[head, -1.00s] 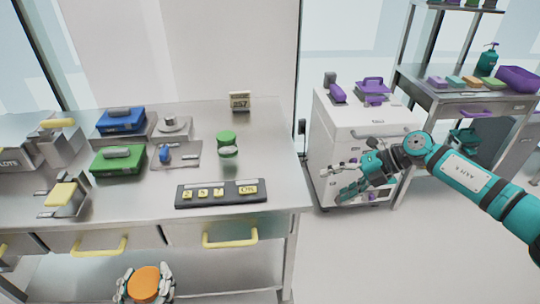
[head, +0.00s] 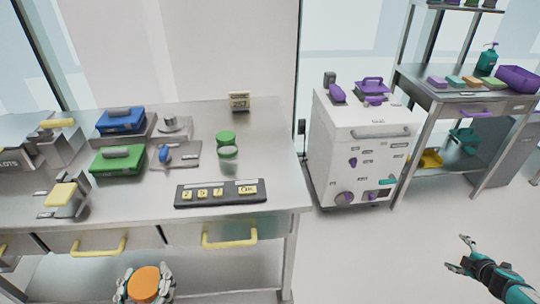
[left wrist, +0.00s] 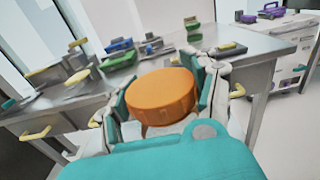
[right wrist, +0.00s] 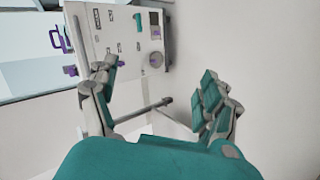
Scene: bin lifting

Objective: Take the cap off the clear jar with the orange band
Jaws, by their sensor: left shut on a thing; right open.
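My left gripper (head: 144,271) is low in front of the table. It is shut on an orange round cap (head: 145,284) with a ribbed side, which fills the space between the fingers in the left wrist view (left wrist: 162,98). Whether a clear jar is under this cap is hidden.
The steel table (head: 272,140) holds a blue box (head: 120,121), a green box (head: 117,160) and a dark keypad strip (head: 221,193). Yellow drawer handles (head: 230,238) stick out in front. A white cabinet (head: 360,140) stands right. Floor around my right gripper is clear.

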